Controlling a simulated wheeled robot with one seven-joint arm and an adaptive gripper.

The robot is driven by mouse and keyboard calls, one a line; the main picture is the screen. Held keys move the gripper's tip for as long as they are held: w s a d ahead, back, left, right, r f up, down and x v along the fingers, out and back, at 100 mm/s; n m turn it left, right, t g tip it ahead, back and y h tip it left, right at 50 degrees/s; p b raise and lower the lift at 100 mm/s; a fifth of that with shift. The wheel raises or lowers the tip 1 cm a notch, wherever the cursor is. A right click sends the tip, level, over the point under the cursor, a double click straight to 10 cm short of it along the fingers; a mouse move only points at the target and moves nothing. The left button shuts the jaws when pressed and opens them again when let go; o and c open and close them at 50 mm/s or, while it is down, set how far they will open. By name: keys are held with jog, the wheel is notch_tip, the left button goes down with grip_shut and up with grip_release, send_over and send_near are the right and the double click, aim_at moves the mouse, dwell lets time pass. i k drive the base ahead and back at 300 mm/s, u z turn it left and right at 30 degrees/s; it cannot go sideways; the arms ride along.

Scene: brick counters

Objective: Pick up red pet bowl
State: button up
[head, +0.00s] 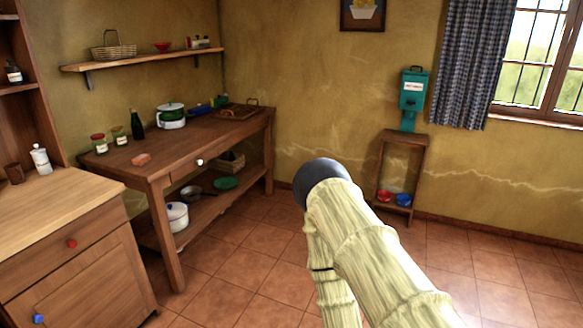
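The red pet bowl (384,196) is small in the head view, right of centre. It sits on the low board of a narrow wooden stand (405,137) against the back wall. A blue bowl (402,199) is right beside it on the same board. My pale ribbed arm reaches up from the bottom of the view, left of and nearer than the stand. It shows a dark rounded part at its top. My gripper fingers cannot be seen, and nothing visible touches the red bowl.
A teal dispenser (412,92) stands on top of the stand. A wooden table (203,137) with pots and jars is at left, and a wooden cabinet (75,245) is nearer. Another small red bowl (162,46) is on the wall shelf. Tiled floor (500,268) is clear at right.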

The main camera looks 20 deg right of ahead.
aim_at(384, 196)
jog(key=z, duration=2)
jog(key=i, duration=3.5)
jog(key=u, duration=1.1)
